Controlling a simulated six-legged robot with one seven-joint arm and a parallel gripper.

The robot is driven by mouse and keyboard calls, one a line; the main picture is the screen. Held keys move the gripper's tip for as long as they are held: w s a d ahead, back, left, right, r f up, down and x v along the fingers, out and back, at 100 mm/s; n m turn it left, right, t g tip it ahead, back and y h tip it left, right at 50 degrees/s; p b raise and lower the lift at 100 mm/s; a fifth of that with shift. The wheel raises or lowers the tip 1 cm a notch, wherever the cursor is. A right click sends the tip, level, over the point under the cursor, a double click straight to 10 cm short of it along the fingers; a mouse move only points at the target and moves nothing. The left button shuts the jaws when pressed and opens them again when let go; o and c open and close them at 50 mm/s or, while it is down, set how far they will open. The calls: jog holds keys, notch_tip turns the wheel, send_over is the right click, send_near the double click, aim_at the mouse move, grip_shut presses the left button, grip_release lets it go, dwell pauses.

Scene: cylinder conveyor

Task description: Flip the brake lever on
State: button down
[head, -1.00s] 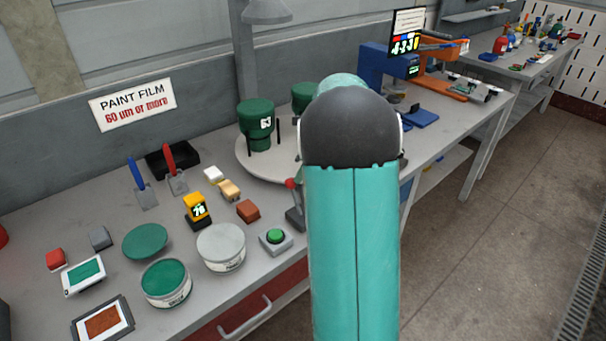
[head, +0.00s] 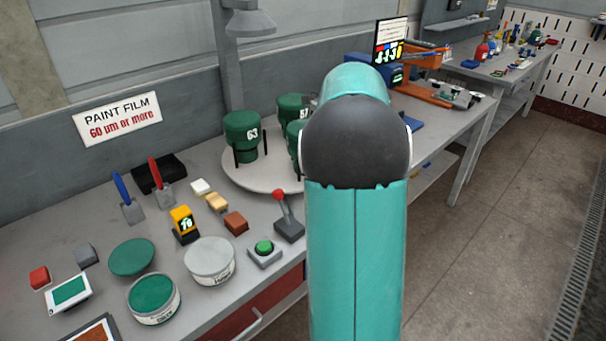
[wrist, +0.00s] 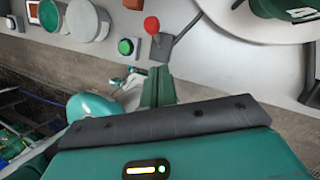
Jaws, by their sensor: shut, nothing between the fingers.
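The brake lever (head: 287,221) has a grey base and a red knob and stands on the bench beside the round turntable. Its stick leans up and to the left in the head view. In the wrist view the red knob (wrist: 152,25) shows with the dark base beside it. My gripper (wrist: 158,80) shows in the wrist view as two green fingers held together, empty, just below the lever in the picture. No contact with the lever shows. In the head view my arm hides the gripper.
A green button box (head: 264,252) sits just left of the lever. The white turntable (head: 240,183) holds green cylinders behind it. A grey-lidded tin (head: 210,262), a yellow gauge (head: 184,224) and a brown block (head: 236,222) stand to the left. Open floor (head: 470,260) lies right.

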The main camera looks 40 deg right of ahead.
jog(key=shift+v, duration=1.2)
jog(key=shift+w+a, duration=0.1)
jog(key=shift+w, duration=0.05)
jog(key=s+a+r+n+h, duration=0.1)
jog(key=s+a+r+n, duration=0.1)
jog(key=a+n, duration=0.6)
jog(key=s+a+r+n, duration=0.25)
jog(key=a+n, duration=0.35)
jog(key=a, duration=0.5)
jog(key=s+a+f+n+t+h, duration=0.1)
jog(key=s+a+f+n, duration=0.1)
jog(key=s+a+n, duration=0.4)
jog(key=s+a+f+n+t+h, duration=0.1)
jog(key=s+a+f+n, duration=0.2)
jog(key=s+a+n, duration=0.3)
jog(key=a+n, duration=0.2)
jog(key=n, duration=0.3)
jog(key=shift+s+t+h, duration=0.2)
jog(key=shift+t+h, duration=0.2)
